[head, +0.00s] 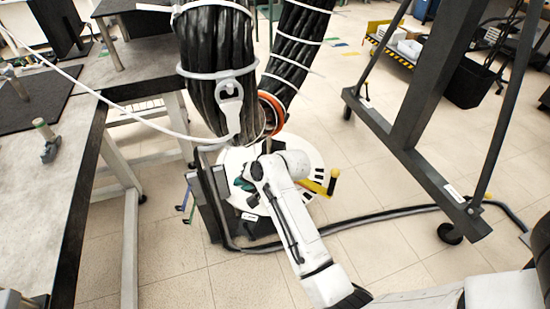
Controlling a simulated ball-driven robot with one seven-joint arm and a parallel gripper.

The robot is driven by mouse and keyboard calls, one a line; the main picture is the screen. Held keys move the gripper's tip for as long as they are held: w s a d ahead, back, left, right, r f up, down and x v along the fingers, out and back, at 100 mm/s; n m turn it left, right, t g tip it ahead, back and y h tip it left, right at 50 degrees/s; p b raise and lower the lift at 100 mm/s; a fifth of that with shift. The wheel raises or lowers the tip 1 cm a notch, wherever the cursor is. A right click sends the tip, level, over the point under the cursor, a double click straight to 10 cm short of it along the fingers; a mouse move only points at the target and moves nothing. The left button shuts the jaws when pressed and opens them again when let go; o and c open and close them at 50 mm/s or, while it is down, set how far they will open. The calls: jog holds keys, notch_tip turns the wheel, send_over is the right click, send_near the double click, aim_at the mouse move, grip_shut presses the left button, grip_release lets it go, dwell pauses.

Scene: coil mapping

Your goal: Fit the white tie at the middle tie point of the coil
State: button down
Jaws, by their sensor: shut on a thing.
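The coil is a thick black bundle (213,45) hanging at top centre, close to the camera. A white tie (228,88) with a long ring-shaped head goes around it near its lower end. Another white band (213,6) crosses it higher up. A thin white strand (150,122) runs from the left edge to the foot of the coil. My white arm reaches up from the bottom, and my gripper (254,168) is just below the coil's lower end. It is shut, apparently on the white tie's tail; its fingertips and the grip are too small to make out.
A second black bundle (298,35) with white bands and an orange ring (272,108) hangs behind, to the right. A grey bench (50,190) is at left, a wheeled frame (425,85) at right. A dark cable (370,217) crosses the floor.

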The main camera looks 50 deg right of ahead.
jog(key=s+d+r+m+t+h, duration=0.2)
jog(key=d+r+m+t+h, duration=0.3)
jog(key=r+t+h, duration=0.15)
jog(key=t+b, duration=0.1)
jog(key=t, duration=0.5)
send_near(246, 126)
jog(key=shift+w+d+r+n+y, duration=0.15)
jog(key=shift+w+d+r, duration=0.1)
jog(key=shift+w, duration=0.35)
jog(key=shift+w+d+r+n+y, duration=0.1)
jog(key=shift+w+d+n, duration=0.1)
jog(key=shift+w, duration=0.35)
jog(key=shift+a, duration=0.15)
dwell(0.4)
jog(key=shift+w, duration=0.1)
dwell(0.4)
jog(key=shift+p+x, duration=0.65)
jog(key=shift+x, duration=0.45)
jog(key=shift+w+r+p, duration=0.3)
jog(key=shift+w+p, duration=0.1)
jog(key=shift+w, duration=0.15)
dwell(0.7)
